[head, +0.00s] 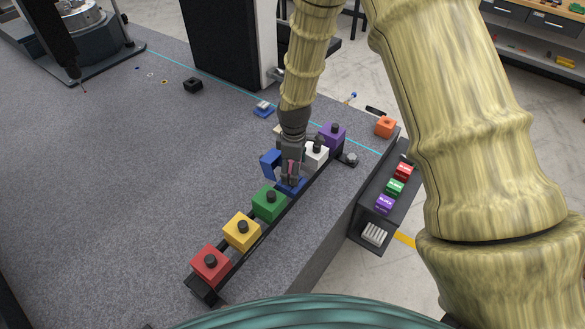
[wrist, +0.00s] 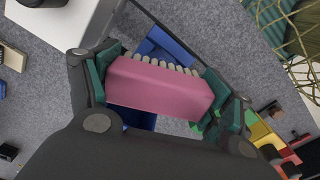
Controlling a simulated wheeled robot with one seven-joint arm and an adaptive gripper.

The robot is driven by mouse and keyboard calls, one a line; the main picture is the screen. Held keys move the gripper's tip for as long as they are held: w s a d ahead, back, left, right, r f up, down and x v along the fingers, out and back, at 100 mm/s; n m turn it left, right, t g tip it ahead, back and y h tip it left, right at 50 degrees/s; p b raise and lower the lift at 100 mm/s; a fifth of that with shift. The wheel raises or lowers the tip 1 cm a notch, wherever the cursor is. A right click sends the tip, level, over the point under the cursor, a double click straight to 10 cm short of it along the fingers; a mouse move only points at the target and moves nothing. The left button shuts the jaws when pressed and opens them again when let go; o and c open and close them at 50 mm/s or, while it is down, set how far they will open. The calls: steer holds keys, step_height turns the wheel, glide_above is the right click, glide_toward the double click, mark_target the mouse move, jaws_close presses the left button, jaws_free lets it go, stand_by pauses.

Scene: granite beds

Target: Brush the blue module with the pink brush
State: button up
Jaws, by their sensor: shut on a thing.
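The pink brush (wrist: 160,86) is clamped between my gripper's fingers (wrist: 160,92) in the wrist view, its pale bristles along the edge toward the blue module. In the head view my gripper (head: 292,172) is right over the blue module (head: 290,187) and hides much of it. A blue upright part (head: 270,163) shows left of the fingers. In the wrist view the blue module (wrist: 168,44) shows behind the bristles and below the brush. Whether the bristles touch it I cannot tell.
The black rail also bears red (head: 210,263), yellow (head: 241,231), green (head: 269,202), white (head: 315,154) and purple (head: 332,134) modules. White and green stand close on either side of my gripper. An orange block (head: 385,126) sits near the bed's edge.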

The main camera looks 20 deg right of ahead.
steer(key=shift+w+d, duration=0.35)
steer(key=shift+w, duration=0.15)
steer(key=shift+w+r, duration=0.15)
steer(key=shift+s+a, duration=1.1)
steer(key=shift+a, duration=0.1)
steer(key=shift+d, duration=0.35)
steer(key=shift+w+d+p, duration=0.35)
steer(key=shift+w+d, duration=0.65)
steer(key=shift+w, duration=0.15)
steer(key=shift+s+a+r, duration=0.1)
steer(key=shift+s+a, duration=0.9)
steer(key=shift+a, duration=0.2)
steer(key=shift+s+a+r+p, duration=0.15)
steer(key=shift+s+r+p, duration=0.1)
steer(key=shift+p, duration=0.15)
steer(key=shift+w+d+r+p, duration=0.15)
steer(key=shift+r+p, duration=0.15)
steer(key=shift+r, duration=0.15)
steer(key=shift+w+d+r+p, duration=0.15)
steer(key=shift+r+p, duration=0.1)
steer(key=shift+r, duration=0.2)
steer(key=r, duration=0.1)
steer(key=r+p, duration=0.1)
steer(key=shift+s+a+r+p, duration=0.15)
steer(key=shift+a+r+p, duration=0.05)
steer(key=shift+r+p, duration=0.1)
step_height(320, 180, up, 2)
steer(key=shift+p, duration=0.75)
steer(key=shift+r, duration=0.45)
